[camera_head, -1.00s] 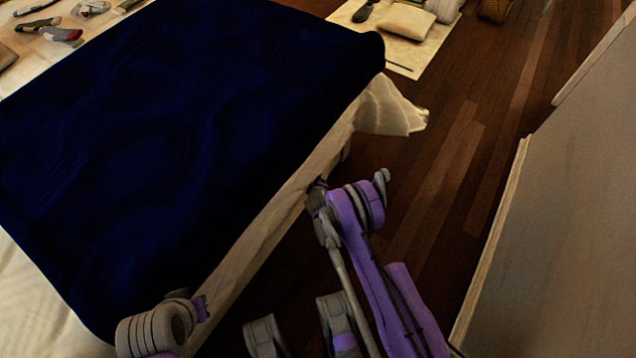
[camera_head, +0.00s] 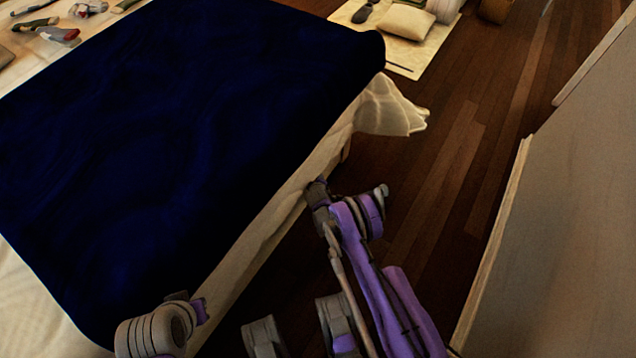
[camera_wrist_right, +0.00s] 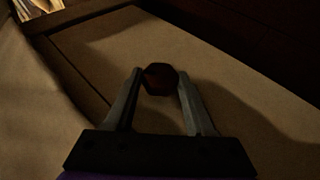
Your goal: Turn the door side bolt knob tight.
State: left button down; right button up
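A small dark reddish-brown, many-sided knob (camera_wrist_right: 160,79) shows in the right wrist view, in front of a tan panel (camera_wrist_right: 215,65). My right gripper (camera_wrist_right: 160,82) has one finger on each side of it, and both fingertips appear to touch its sides. Any turning of the knob cannot be told from this one wrist frame. In the head view my right arm reaches down beside the bed (camera_head: 272,225), but the knob and right fingertips cannot be made out there. Part of my left arm shows at the bottom left; its gripper is out of view.
A dark blue cover (camera_head: 190,130) lies over the bed, with pale cloth (camera_head: 390,108) hanging at its corner. A grey panel (camera_head: 560,230) stands at the right. A mat (camera_head: 403,66) with a cushion (camera_head: 405,22) lies beyond.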

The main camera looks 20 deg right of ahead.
grip_shut()
jog(key=shift+d+g+y, duration=0.1)
jog(key=shift+g+y, duration=0.4)
jog(key=shift+w, duration=0.1)
jog(key=o, duration=0.7)
grip_release()
jog(key=shift+c, duration=0.2)
jog(key=shift+r, duration=0.1)
jog(key=p+v, duration=0.3)
jog(key=v, duration=0.7)
jog(key=shift+s+r, duration=0.25)
jog(key=shift+r, duration=0.05)
